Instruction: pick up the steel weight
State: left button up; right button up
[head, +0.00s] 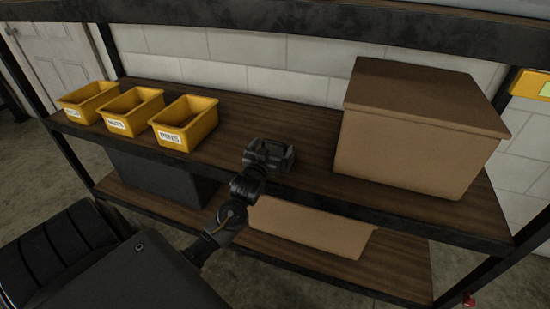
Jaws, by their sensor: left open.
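My left gripper (271,152) is over the upper wooden shelf (318,148), between the yellow bins and the large cardboard box. It is open; its jaws point away from me toward the back of the shelf. I cannot make out a steel weight in the head view. The gripper and wrist cover part of the shelf, so a weight there could be hidden. My right gripper is not in view.
Three labelled yellow bins (184,137) stand on the shelf's left. A large cardboard box (405,150) stands on its right. Below are a dark bin (150,175) and another cardboard box (315,230). A dark beam (330,30) crosses above. A block wall stands behind.

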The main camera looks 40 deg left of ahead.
pick_arm(q)
jog(key=shift+c, duration=0.3)
jog(key=c, duration=1.7)
jog(key=shift+w+r, duration=0.1)
jog(key=shift+r, duration=0.15)
jog(key=shift+c, duration=0.7)
jog(key=shift+a+r, duration=0.1)
jog(key=shift+r, duration=0.6)
notch_tip(320, 180, up, 2)
jog(key=shift+r+p, duration=0.15)
jog(key=shift+p, duration=0.3)
jog(key=s+a+r+p, duration=0.2)
jog(key=s+a+r, duration=0.3)
jog(key=s+r, duration=0.4)
jog(key=s, duration=0.4)
jog(key=shift+a+r+p, duration=0.15)
jog(key=shift+p, duration=0.15)
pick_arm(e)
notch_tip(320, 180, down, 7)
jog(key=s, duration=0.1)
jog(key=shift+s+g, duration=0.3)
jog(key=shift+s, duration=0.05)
